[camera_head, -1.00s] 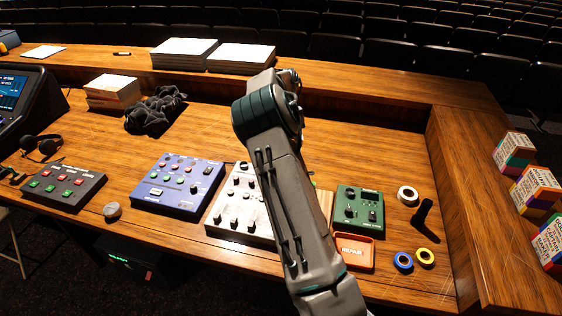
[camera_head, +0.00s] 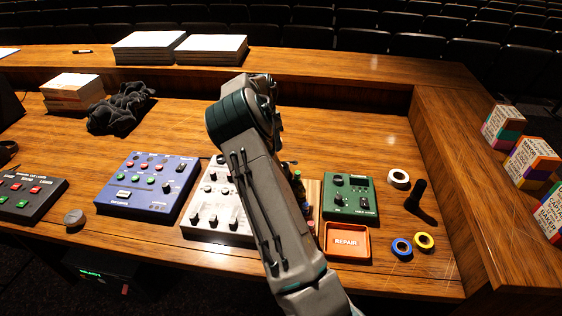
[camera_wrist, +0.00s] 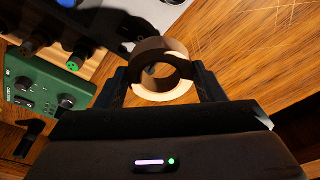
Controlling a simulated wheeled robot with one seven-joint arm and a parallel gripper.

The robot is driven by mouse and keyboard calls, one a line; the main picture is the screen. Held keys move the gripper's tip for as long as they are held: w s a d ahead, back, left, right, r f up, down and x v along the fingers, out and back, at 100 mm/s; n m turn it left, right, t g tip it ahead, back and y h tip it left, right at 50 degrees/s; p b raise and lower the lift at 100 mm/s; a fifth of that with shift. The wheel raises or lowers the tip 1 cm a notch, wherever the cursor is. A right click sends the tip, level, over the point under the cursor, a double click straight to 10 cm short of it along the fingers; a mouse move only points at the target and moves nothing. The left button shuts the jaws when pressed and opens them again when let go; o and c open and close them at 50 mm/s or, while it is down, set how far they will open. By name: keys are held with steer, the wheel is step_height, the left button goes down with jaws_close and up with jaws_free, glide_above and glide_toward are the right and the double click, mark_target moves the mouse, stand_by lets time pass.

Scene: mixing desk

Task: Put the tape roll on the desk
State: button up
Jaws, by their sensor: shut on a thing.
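A cream tape roll (camera_wrist: 162,96) shows in the wrist view, held between the two dark fingers of my gripper (camera_wrist: 162,78). The gripper is shut on it, above the wooden desk (camera_wrist: 250,55). In the head view my arm hides my gripper and the held roll. The desk (camera_head: 160,245) spreads below and around the arm. On its right part lie a white tape roll (camera_head: 399,172), a blue tape roll (camera_head: 402,256) and a yellow tape roll (camera_head: 424,249).
An orange tray marked REPAIR (camera_head: 347,254), a green box (camera_head: 350,215), a white mixer (camera_head: 213,225), a blue mixer (camera_head: 150,205) and a black angled object (camera_head: 415,197) occupy the desk. A raised side ledge (camera_head: 470,205) bounds it at right. Bare wood shows behind the mixers.

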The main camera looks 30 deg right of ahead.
steer(key=p, duration=0.3)
glide_above(299, 164)
step_height(299, 164, down, 6)
steer(key=shift+a+f, duration=0.1)
steer(key=shift+a, duration=0.05)
steer(key=shift+f+p, duration=0.65)
steer(key=shift+f, duration=1.3)
steer(key=shift+f, duration=0.1)
steer(key=o, duration=1)
steer(key=shift+o, duration=0.2)
